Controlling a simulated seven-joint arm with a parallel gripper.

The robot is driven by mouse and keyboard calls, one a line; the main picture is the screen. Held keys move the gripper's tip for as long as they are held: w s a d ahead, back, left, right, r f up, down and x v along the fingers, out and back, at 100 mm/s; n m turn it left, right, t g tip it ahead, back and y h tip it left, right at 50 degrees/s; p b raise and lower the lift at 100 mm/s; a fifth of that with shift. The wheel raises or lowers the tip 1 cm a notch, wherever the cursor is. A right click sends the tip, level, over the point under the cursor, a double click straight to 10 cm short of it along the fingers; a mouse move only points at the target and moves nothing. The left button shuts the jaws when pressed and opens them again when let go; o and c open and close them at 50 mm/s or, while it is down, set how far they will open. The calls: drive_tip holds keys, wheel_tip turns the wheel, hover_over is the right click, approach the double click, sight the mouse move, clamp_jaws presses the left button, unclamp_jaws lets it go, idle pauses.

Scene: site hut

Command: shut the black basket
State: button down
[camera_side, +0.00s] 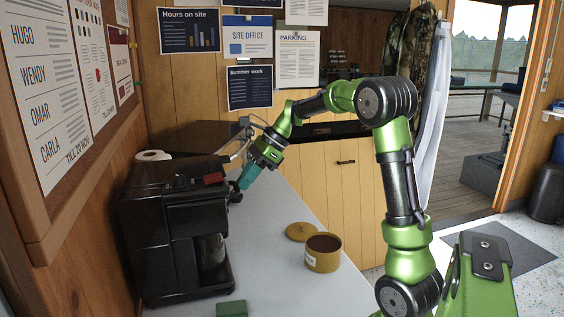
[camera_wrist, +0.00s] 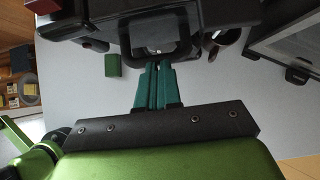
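The black coffee machine (camera_side: 165,220) stands on the counter at the left, and its front fills the top of the wrist view (camera_wrist: 95,18). A small black part (camera_side: 236,196) juts from its upper front near my fingertips; I take it for the basket or its handle. In the wrist view a rounded dark part (camera_wrist: 228,38) sticks out right of the machine's middle. My gripper (camera_side: 246,178) has its teal fingers together, with nothing seen between them, pointing down at the machine's front. The fingers (camera_wrist: 157,68) also show in the wrist view. Whether they touch the black part, I cannot tell.
An open tan tin (camera_side: 323,262) and its round lid (camera_side: 300,232) stand on the counter right of the machine. A green block (camera_side: 232,309) lies at the near edge. A dark box (camera_side: 205,137) is behind the machine. The counter's middle is clear.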

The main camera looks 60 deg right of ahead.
drive_tip(key=shift+w+a, duration=0.15)
drive_tip(key=shift+a, duration=0.25)
drive_tip(key=s+d+r, duration=0.7)
drive_tip(key=d+r, duration=0.1)
drive_tip(key=r, duration=0.1)
drive_tip(key=s+a+f+n+h, duration=0.1)
drive_tip(key=s+a+f+n, duration=0.2)
drive_tip(key=a+n, duration=0.4)
drive_tip(key=s+a+f+n+t+h, duration=0.1)
drive_tip(key=s+a+f+n, duration=0.2)
drive_tip(key=a+n, duration=0.5)
drive_tip(key=s+a+f+n+h, duration=0.1)
drive_tip(key=s+a+f+n, duration=0.2)
drive_tip(key=a, duration=0.7)
drive_tip(key=s+n, duration=0.2)
drive_tip(key=n, duration=0.2)
drive_tip(key=shift+a+n+t, duration=0.35)
drive_tip(key=shift+n+t, duration=0.05)
